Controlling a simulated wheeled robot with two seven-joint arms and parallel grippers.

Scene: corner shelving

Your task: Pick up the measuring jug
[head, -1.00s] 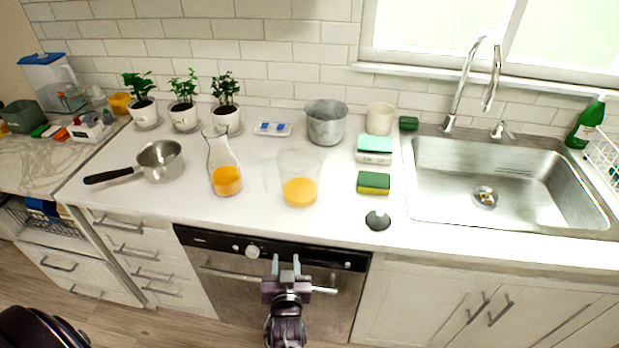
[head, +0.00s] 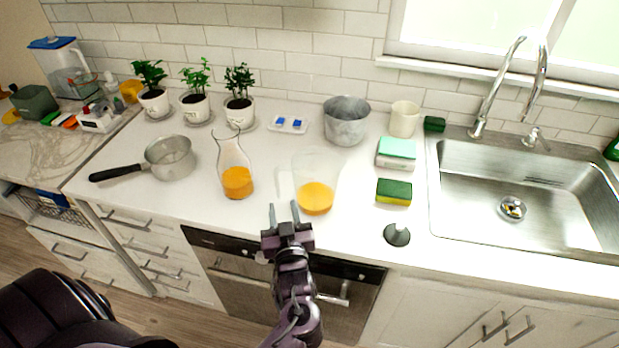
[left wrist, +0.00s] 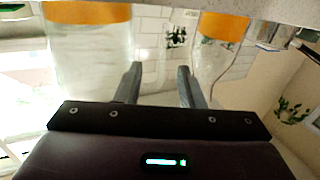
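The measuring jug (head: 315,196), clear with orange liquid in its bottom, stands upright on the white counter near the front edge. In the left wrist view, which is upside down, the jug (left wrist: 90,55) fills the left side. My left gripper (head: 284,208) is open and empty at the counter's front edge, just in front and to the left of the jug, apart from it. Its two fingers (left wrist: 158,72) show spread in the left wrist view, with nothing between them. My right gripper is not in view.
A glass carafe (head: 237,182) with orange liquid stands left of the jug. A sponge (head: 394,191) and a dark stopper (head: 397,234) lie to its right; a metal pot (head: 346,122) stands behind. A saucepan (head: 170,157) is farther left. The sink (head: 465,200) is at right.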

